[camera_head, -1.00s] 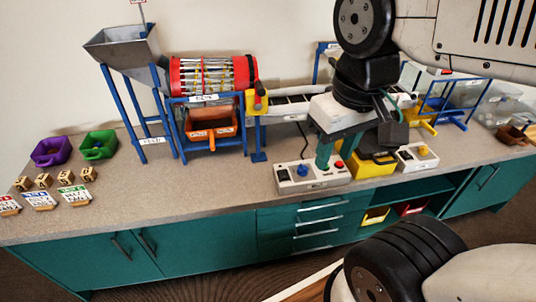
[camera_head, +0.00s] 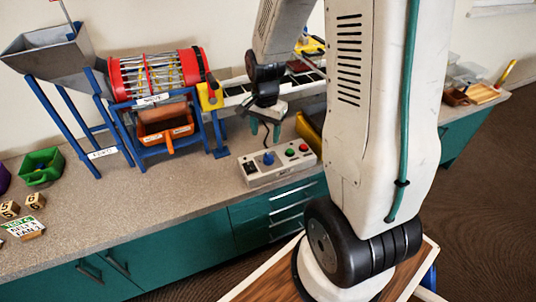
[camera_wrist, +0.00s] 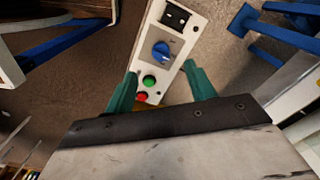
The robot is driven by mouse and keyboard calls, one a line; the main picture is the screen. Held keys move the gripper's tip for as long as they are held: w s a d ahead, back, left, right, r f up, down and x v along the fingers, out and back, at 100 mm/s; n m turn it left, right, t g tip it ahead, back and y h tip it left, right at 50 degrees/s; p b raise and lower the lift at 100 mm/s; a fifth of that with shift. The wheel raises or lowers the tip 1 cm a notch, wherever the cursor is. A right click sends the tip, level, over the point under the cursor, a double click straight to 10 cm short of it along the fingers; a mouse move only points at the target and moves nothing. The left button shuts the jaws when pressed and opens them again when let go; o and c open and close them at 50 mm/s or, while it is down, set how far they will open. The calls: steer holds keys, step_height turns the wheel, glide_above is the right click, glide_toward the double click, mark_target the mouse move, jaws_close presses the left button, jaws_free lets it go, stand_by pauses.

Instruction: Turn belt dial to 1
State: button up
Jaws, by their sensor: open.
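A pale control box (camera_head: 254,179) stands at the front of the bench, with a blue dial (camera_head: 268,157), a green button (camera_head: 290,152) and a red button (camera_head: 303,147). In the wrist view the same blue dial (camera_wrist: 161,50) has a white pointer mark; its setting is too small to read. My gripper (camera_head: 265,129) is open and empty, with green fingers, apart from the box and above or behind the dial. In the wrist view my gripper (camera_wrist: 161,86) has its fingers on either side of the box, and the green button (camera_wrist: 149,81) shows between them.
A red-ended drum (camera_head: 155,72) on a blue frame, with an orange bin (camera_head: 165,128) below it, stands left of the box. A grey hopper (camera_head: 45,50) is further left. A yellow bin (camera_head: 309,132) is partly hidden behind my arm. Bare bench lies left of the box.

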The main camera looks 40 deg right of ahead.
mark_target(268, 155)
steer(key=shift+m, duration=0.7)
steer(key=f, duration=0.1)
steer(key=d+f, duration=0.1)
steer(key=f, duration=0.2)
steer(key=shift+w+d, duration=0.3)
step_height(268, 155, down, 7)
steer(key=shift+f, duration=0.2)
steer(key=c, duration=1)
